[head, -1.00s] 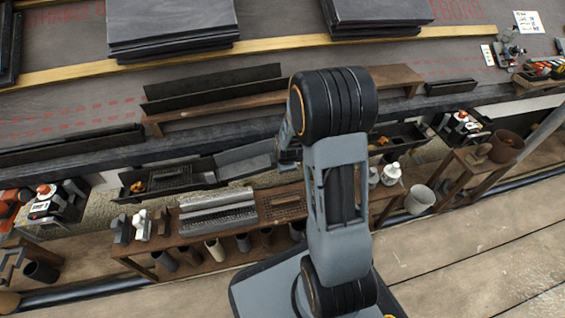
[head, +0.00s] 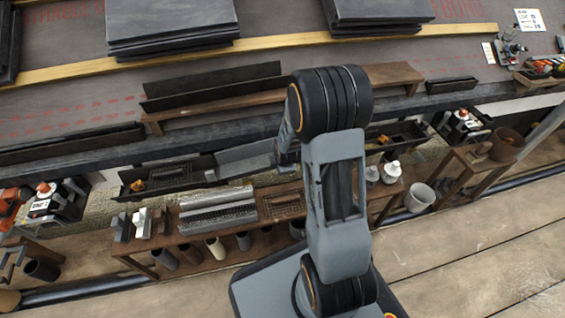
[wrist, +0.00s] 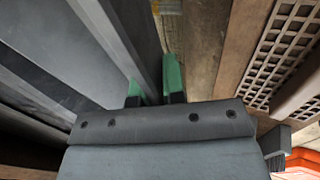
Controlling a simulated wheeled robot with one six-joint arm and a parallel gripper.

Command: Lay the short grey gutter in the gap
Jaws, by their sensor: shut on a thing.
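The short grey gutter (head: 245,160) lies tilted in the head view, along the eave between the dark gutter on the left (head: 150,185) and the dark gutter on the right (head: 405,140). Its left end is close to the left dark gutter; I cannot tell if they touch. My arm hides its right end. In the wrist view, my gripper (wrist: 154,82) has green fingertips and is shut on one side wall of the grey gutter (wrist: 110,45). In the head view my arm hides the fingers.
A wooden bench (head: 190,235) below holds a light grey slotted piece (head: 217,212) and several tubes. A long dark piece (head: 215,87) stands on a wooden plank above the eave. Slate stacks (head: 172,22) lie on the roof.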

